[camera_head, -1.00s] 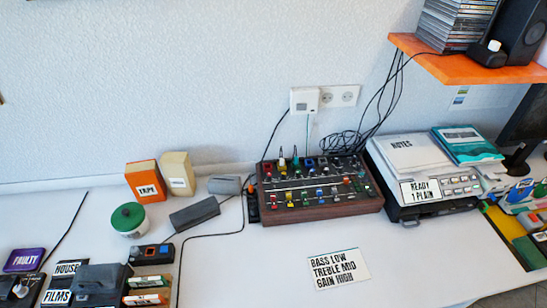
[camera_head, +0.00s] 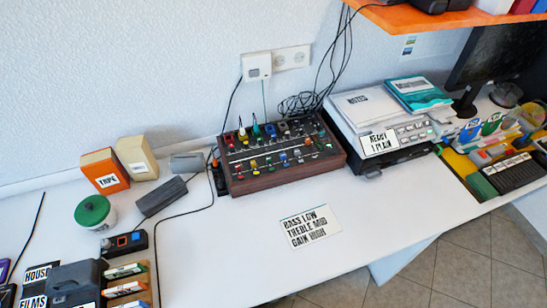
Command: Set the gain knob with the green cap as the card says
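A mixer (camera_head: 281,157) with dark wooden sides stands on the white desk against the wall. Its top carries rows of small coloured knobs, too small to read their settings or labels. A green piece (camera_head: 256,130) stands up at its back edge; whether it is a knob cap or a cable plug I cannot tell. A white card (camera_head: 310,227) lies flat on the desk in front of the mixer and reads "BASS LOW, TREBLE MID, GAIN HIGH". Neither of my grippers is in view.
A green-lidded jar (camera_head: 94,213), a TAPE box (camera_head: 104,171) and a grey block (camera_head: 161,196) are left. The desk (camera_head: 235,250) around the card is clear. An orange shelf (camera_head: 430,18) overhangs the right.

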